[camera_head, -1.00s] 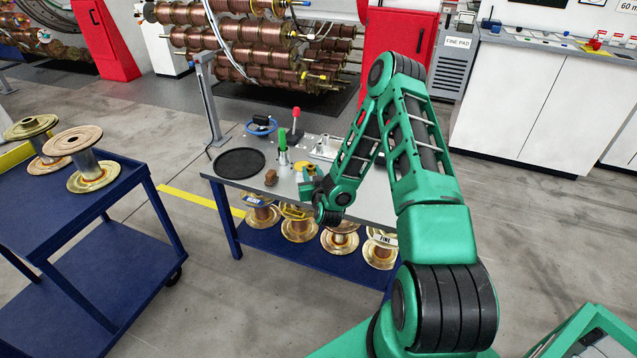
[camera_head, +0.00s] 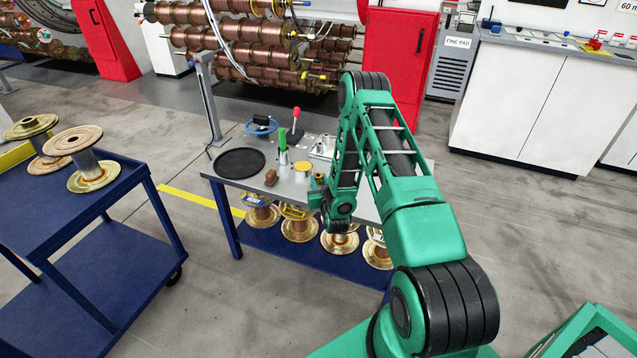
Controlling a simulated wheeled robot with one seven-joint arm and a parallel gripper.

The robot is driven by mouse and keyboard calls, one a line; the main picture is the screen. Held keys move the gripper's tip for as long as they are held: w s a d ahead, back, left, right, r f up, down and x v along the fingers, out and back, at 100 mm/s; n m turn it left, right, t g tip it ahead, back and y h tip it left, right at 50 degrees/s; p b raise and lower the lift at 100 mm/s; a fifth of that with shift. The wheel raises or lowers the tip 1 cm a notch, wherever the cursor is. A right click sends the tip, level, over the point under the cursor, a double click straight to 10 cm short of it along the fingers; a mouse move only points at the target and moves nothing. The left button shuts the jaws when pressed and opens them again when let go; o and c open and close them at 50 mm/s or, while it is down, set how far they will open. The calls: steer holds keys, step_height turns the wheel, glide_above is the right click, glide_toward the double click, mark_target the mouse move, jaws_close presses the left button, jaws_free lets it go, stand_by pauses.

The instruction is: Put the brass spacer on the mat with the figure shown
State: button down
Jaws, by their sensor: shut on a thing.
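My gripper (camera_head: 317,188) is small in the head view, above the front part of the grey work table (camera_head: 222,180). It is shut on a small brass-coloured piece (camera_head: 319,178), which looks like the brass spacer; its outline is mostly hidden by the fingers. A round black mat (camera_head: 240,162) lies at the table's left end, well to the left of the gripper. I can make out no figure on it. A yellow disc (camera_head: 302,167) sits just left of and behind the gripper. I cannot tell whether it bears a figure.
A brown block (camera_head: 271,177), a green-topped post (camera_head: 283,145), a red-knobbed lever (camera_head: 296,122), a blue coil (camera_head: 261,126) and a metal tray (camera_head: 322,147) stand on the table. Large spools (camera_head: 299,229) fill the shelf below. A blue cart (camera_head: 40,205) with spools stands left.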

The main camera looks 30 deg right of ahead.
steer(key=c, duration=1.4)
jaws_free()
steer(key=shift+s, duration=0.1)
